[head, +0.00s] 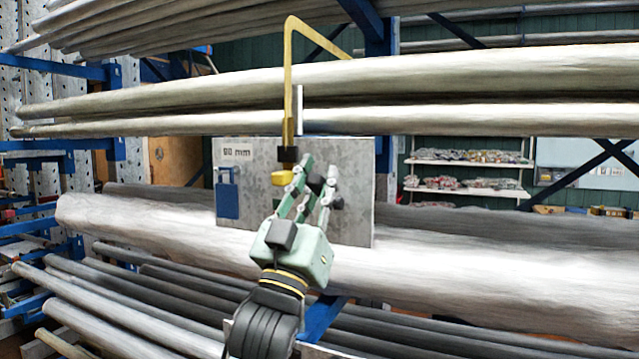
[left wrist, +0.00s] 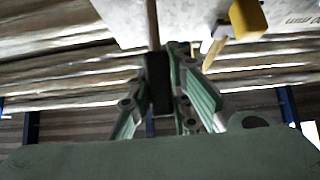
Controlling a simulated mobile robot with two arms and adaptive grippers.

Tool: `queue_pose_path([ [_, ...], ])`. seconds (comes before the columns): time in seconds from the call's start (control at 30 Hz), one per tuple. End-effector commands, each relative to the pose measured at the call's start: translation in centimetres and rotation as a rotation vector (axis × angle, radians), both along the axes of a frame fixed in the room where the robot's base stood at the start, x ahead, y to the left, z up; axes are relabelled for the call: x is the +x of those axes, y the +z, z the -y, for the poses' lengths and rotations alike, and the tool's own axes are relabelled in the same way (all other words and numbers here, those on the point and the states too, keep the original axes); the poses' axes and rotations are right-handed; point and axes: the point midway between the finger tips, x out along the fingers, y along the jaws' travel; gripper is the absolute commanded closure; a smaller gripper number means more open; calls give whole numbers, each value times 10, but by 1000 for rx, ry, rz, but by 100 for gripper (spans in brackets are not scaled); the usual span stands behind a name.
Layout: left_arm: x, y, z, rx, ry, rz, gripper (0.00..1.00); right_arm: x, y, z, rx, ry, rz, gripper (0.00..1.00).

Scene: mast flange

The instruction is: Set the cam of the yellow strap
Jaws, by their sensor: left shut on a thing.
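The yellow strap (head: 288,75) runs over the pale masts and hangs down in front of a grey metal plate (head: 350,165). Its lower end has a black piece (head: 287,155) and a yellow block (head: 281,175). The yellow block (left wrist: 247,18) also shows at the top right of the left wrist view. My left gripper (head: 317,172) is in front of the plate, just right of the yellow block. Its fingers are shut on a dark block (left wrist: 158,85), with a thin bar running up from it. How this block joins the strap is hidden. My right gripper is out of view.
A blue padlock-shaped mark (head: 228,195) is on the plate's left. Blue rack posts and arms (head: 380,35) stand around. Shelves (head: 470,160) are far behind.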

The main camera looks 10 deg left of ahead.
Motion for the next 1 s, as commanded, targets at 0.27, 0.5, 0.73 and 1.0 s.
queue_pose_path([
  [0.27,1,4,1,7,-2,-24,100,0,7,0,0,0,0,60],
  [0.5,7,15,3,44,-2,-134,100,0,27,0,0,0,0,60],
  [0.73,17,24,7,97,-3,-295,100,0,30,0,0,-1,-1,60],
  [1.0,30,32,11,152,-4,-468,100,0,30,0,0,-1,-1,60],
])
